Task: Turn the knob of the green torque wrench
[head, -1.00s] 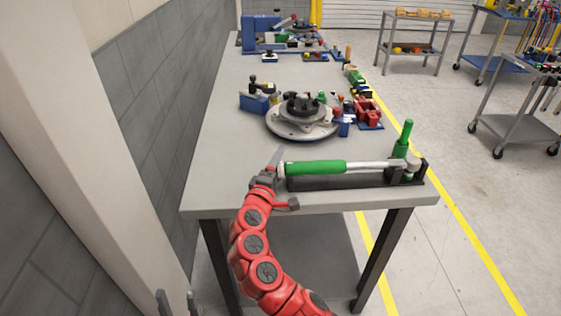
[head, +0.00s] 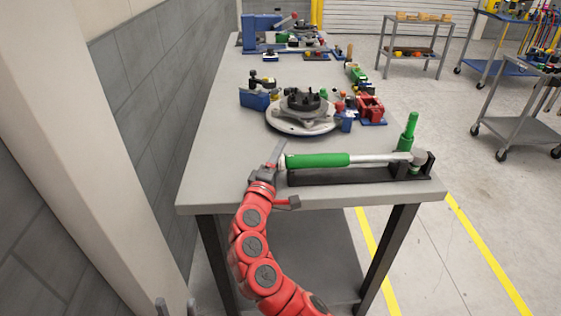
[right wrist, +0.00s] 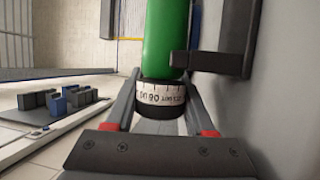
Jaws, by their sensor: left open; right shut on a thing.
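The green torque wrench (head: 318,160) lies level in a black holder (head: 330,177) at the near edge of the bench. Its green handle points left and its steel shaft runs right to the head. My right gripper (head: 277,156) is at the handle's left end and mostly hides the knob in the head view. In the right wrist view, the black knob (right wrist: 162,112) with a white numbered scale ring sits between my right fingers, which are shut on it. My left gripper (head: 175,306) shows only its open, empty fingertips at the bottom edge, below the bench.
A green upright handle (head: 408,131) stands by the wrench head. A round grey fixture (head: 302,122) with blue and red parts sits behind the wrench. The bench top (head: 215,150) is clear to the left. A wall runs along the left.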

